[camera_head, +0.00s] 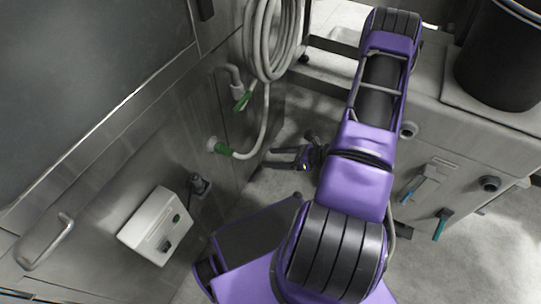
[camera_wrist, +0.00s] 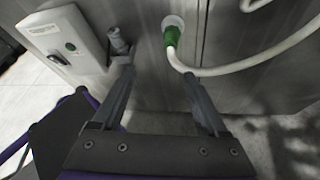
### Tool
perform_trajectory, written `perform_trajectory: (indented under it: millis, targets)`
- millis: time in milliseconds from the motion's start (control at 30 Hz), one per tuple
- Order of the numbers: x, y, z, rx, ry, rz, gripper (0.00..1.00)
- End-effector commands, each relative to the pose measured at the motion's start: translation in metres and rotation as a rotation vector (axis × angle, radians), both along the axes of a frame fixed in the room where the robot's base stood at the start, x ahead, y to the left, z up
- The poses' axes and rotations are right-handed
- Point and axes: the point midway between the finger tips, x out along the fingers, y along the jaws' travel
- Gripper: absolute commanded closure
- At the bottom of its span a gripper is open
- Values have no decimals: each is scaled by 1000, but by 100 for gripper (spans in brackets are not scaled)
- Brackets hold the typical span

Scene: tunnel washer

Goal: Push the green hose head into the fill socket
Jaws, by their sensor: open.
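The green hose head (camera_head: 221,148) is on the end of a pale hose, at the white fill socket (camera_head: 211,143) low on the steel wall. In the wrist view the green hose head (camera_wrist: 172,38) points into the round white socket (camera_wrist: 174,20); I cannot tell how deep it sits. My gripper (camera_head: 271,157) is open and empty, to the right of the hose head and apart from it. In the wrist view my gripper (camera_wrist: 157,75) has its fingers spread wide, with the hose head beyond the fingertips, nearer the right one.
The pale hose (camera_head: 262,130) loops from the hose head up to a hanging coil (camera_head: 272,40). A green-handled valve (camera_head: 242,99) sits above. A white control box (camera_head: 156,226) and a dark grey fitting (camera_head: 199,185) project from the wall. A black bin (camera_head: 503,55) stands right.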

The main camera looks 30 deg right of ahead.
Motion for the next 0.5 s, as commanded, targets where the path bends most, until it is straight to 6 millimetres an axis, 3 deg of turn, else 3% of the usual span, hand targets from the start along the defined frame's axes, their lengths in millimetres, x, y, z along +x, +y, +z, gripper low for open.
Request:
perform_trajectory:
  millis: [200,500]
  targets:
    - [11,-6,-8,21,-7,-98,24]
    - [45,26,-27,20,-7,-93,24]
